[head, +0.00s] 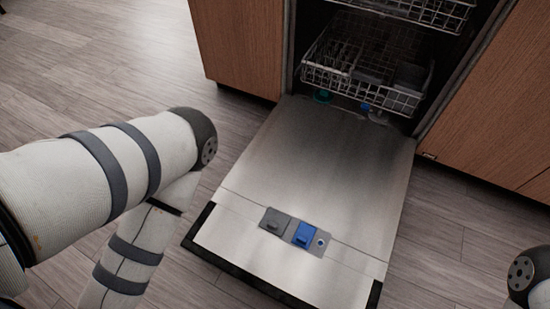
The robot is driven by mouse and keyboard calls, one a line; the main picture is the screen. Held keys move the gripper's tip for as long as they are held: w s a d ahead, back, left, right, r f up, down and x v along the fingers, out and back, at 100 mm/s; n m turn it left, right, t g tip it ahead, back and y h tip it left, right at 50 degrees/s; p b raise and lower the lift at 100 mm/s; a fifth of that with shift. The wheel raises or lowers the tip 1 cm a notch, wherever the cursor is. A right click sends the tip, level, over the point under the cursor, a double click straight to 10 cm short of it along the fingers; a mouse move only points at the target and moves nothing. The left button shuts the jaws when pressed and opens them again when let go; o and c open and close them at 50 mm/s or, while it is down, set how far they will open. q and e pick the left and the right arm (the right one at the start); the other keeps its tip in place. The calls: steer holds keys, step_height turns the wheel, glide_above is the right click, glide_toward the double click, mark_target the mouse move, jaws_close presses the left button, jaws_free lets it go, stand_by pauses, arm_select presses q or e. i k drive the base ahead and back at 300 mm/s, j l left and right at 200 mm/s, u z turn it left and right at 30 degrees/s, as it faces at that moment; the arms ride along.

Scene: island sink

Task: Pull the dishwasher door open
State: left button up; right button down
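The dishwasher door (310,170) is folded down and lies about flat in front of the dishwasher, its inner steel face up. A grey and blue detergent dispenser (292,230) sits on that face near the door's outer edge. The dark outer edge (245,275) points towards me. My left arm comes in from the left and bends down beside the door's left side; its gripper is outside the picture. Only a small part of my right arm shows at the lower right; its gripper is outside the picture too.
Inside the dishwasher are a lower wire rack (365,70) and an upper rack (425,10). Wooden cabinet panels stand to the left (237,45) and right (500,110). The plank floor (100,60) is clear at the left and to the right of the door.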

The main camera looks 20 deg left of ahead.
mark_target(346, 178)
steer(key=l+u, duration=0.3)
steer(key=l, duration=0.15)
steer(key=l+u, duration=0.3)
steer(key=l, duration=0.15)
steer(key=k+l+u, duration=0.15)
steer(key=l+u, duration=0.15)
steer(key=k+l+u, duration=0.3)
steer(key=l, duration=0.2)
steer(key=l+u, duration=0.3)
steer(key=l, duration=0.15)
steer(key=k+l+u, duration=0.3)
steer(key=i+j, duration=0.3)
steer(key=i, duration=0.2)
